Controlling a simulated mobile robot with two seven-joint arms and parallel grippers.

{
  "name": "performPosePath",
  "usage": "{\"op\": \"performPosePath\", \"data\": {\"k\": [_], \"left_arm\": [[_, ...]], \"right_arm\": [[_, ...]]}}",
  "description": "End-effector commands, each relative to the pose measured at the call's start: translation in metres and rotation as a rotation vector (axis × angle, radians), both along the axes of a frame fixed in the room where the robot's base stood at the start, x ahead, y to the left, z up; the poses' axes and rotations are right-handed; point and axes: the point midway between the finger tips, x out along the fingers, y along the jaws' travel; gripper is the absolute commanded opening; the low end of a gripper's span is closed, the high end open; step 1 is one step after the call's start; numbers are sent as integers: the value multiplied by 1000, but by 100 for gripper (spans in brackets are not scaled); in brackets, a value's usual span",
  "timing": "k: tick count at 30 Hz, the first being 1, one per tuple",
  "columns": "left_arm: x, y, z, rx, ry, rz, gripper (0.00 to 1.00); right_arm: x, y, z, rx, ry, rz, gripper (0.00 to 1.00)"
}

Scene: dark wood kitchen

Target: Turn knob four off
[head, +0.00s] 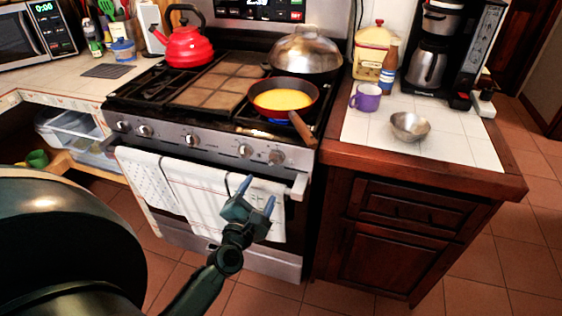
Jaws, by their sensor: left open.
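The stove's front panel carries a row of several silver knobs. The rightmost knob (276,157) sits below the pan's handle, and another knob (245,151) is just left of it. Two more knobs (145,131) are at the panel's left end. Which way the knobs point is too small to tell. My left gripper (257,195) is open and empty, below the two right knobs and in front of the towels, with fingers pointing up toward the panel. It appears apart from the knobs. A blue glow (278,121) shows under the pan. My right gripper is not in view.
A pan (284,98) with yellow contents sits on the front right burner, its wooden handle (302,130) jutting over the front edge. Towels (200,190) hang on the oven handle (299,186). A red kettle (188,47) and domed lid (306,52) stand behind.

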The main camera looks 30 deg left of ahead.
Motion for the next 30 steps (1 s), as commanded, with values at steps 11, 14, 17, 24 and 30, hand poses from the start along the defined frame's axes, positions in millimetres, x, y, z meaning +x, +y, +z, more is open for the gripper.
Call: {"op": "performPosePath", "data": {"k": [11,14,17,24,30], "left_arm": [[75,18,2,5,-1,-2,64],[92,22,2,7,0,-2,64],[104,25,0,6,0,-3,64],[117,28,1,6,1,-2,64],[117,28,1,6,1,-2,64]], "right_arm": [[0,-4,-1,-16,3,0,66],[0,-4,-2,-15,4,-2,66],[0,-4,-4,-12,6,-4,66],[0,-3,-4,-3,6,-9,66],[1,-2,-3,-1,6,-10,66]]}}
